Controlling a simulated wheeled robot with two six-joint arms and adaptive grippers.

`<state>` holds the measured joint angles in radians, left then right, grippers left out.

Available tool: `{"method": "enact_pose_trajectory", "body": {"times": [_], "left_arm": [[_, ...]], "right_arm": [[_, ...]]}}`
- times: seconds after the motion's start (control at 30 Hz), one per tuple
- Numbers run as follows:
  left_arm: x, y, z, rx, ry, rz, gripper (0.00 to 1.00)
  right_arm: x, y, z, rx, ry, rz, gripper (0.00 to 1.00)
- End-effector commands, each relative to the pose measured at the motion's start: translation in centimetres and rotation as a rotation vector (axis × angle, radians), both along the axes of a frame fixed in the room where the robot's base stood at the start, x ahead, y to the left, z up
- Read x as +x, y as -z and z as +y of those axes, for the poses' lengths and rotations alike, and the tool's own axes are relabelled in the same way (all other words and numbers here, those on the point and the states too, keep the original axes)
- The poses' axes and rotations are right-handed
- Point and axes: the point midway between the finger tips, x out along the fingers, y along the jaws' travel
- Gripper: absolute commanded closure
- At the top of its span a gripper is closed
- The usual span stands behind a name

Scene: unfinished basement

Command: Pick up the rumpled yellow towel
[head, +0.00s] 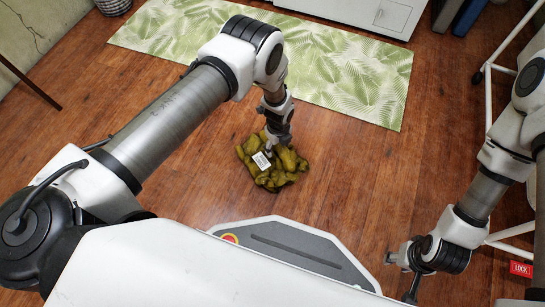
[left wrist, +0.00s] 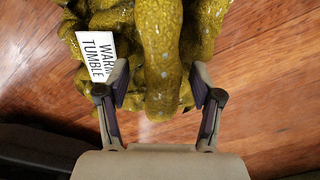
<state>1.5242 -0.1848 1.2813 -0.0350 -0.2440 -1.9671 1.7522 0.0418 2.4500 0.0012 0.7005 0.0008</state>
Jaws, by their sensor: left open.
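The rumpled yellow towel (head: 284,172) lies in a heap on the wooden floor, olive-yellow with a white label on its left part. My left gripper (head: 269,150) reaches down to it from above. In the left wrist view the towel (left wrist: 162,50) fills the top middle, and its label reads "WARM TUMBLE". There my left gripper (left wrist: 160,88) is open, with one finger on each side of a thick towel fold. The left finger is close to the label; I cannot tell if either finger touches. My right gripper (head: 397,278) is at the lower right, away from the towel, its fingers apart.
A green leaf-patterned mat (head: 345,80) lies behind the towel. A white cabinet (head: 372,12) stands at the back. White metal tubing (head: 490,95) with a caster stands at the right, near my right arm. Bare floor surrounds the towel.

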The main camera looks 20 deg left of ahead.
Motion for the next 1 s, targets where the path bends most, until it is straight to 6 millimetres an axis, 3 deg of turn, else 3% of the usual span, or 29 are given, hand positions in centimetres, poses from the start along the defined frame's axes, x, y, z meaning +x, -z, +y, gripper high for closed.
{"method": "enact_pose_trajectory", "body": {"times": [0.37, 0.5, 0.57, 0.87, 1.0], "left_arm": [[0.0, 0.2, 0.0, 0.000, 0.000, 0.000, 0.34], [0.0, 0.2, 0.0, 0.000, 0.000, 0.000, 0.84], [0.0, 0.2, 0.0, 0.000, 0.000, 0.000, 1.00], [0.0, 0.0, 0.0, 0.000, 0.000, 0.000, 1.00], [0.1, -2.4, 0.0, 0.000, 0.001, -0.001, 1.00]], "right_arm": [[0.0, 0.1, 0.0, 0.000, 0.000, 0.000, 0.60], [0.0, 0.1, 0.0, 0.000, 0.000, 0.000, 0.60], [0.0, 0.1, 0.0, 0.000, 0.000, 0.000, 0.60], [0.0, 0.0, 0.0, 0.000, 0.000, 0.000, 0.60], [-0.1, -1.6, 0.0, 0.000, -0.001, 0.002, 0.60]]}}
